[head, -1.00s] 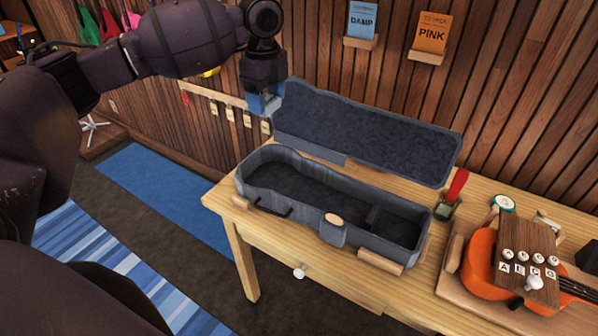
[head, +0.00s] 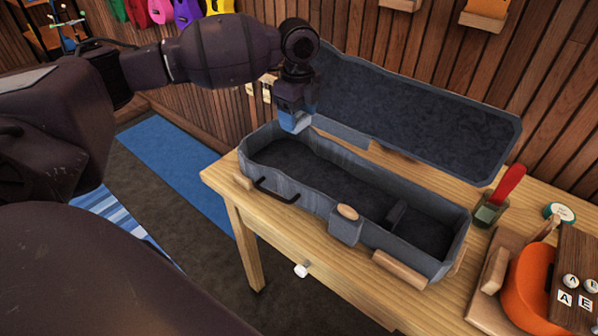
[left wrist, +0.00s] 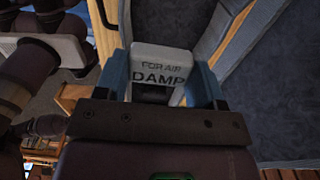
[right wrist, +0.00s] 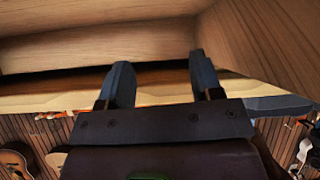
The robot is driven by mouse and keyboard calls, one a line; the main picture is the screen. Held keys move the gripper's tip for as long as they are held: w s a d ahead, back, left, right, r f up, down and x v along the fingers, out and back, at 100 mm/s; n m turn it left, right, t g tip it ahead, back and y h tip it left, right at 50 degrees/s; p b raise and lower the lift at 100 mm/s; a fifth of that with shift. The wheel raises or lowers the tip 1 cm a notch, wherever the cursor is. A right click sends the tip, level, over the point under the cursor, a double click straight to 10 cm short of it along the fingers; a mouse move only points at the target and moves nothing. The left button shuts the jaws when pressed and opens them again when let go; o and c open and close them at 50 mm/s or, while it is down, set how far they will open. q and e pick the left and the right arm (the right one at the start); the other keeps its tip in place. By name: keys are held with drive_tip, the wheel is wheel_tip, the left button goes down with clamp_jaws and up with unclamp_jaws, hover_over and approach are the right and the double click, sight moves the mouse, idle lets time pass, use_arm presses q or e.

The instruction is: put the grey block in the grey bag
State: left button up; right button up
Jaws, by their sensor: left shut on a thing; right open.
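The grey bag (head: 255,167) looks like an open ukulele case on the wooden table, its dark lid (head: 430,115) raised behind. It also shows in the left wrist view (left wrist: 236,40). My left gripper (head: 295,120) is shut on the grey block (left wrist: 160,62), which is labelled "FOR AIR DAMP". Gripper and block are above the back left part of the case, close to the lid. The block is mostly hidden by the fingers in the head view. My right gripper (right wrist: 158,80) is open and empty, facing wooden boards; it is outside the head view.
A small divider (head: 397,212) stands inside the case's right part. A red-handled tool (head: 508,185) in a small holder, a green-topped tin (head: 559,213) and an orange ukulele (head: 530,285) are on the table to the right. The case floor (head: 330,190) has free room.

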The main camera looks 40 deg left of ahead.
use_arm(q)
drive_tip(key=b, duration=0.2)
hover_over(298, 180)
wheel_tip(298, 180, down, 11)
use_arm(e)
drive_tip(key=shift+w+f, duration=0.1)
drive_tip(key=shift+f, duration=0.75)
use_arm(q)
drive_tip(key=shift+f, duration=0.55)
use_arm(e)
drive_tip(key=shift+w+a+r, duration=0.15)
drive_tip(key=shift+w+r, duration=0.2)
drive_tip(key=shift+w, duration=0.05)
use_arm(q)
wheel_tip(298, 180, down, 5)
drive_tip(key=shift+r+b, duration=0.1)
drive_tip(key=shift+b, duration=0.25)
use_arm(e)
drive_tip(key=shift+s+f, duration=0.35)
drive_tip(key=shift+f, duration=0.45)
use_arm(q)
drive_tip(key=shift+f, duration=0.35)
use_arm(e)
drive_tip(key=shift+r, duration=0.1)
use_arm(q)
drive_tip(key=shift+r, duration=0.1)
drive_tip(key=shift+f, duration=0.2)
drive_tip(key=o, duration=0.6)
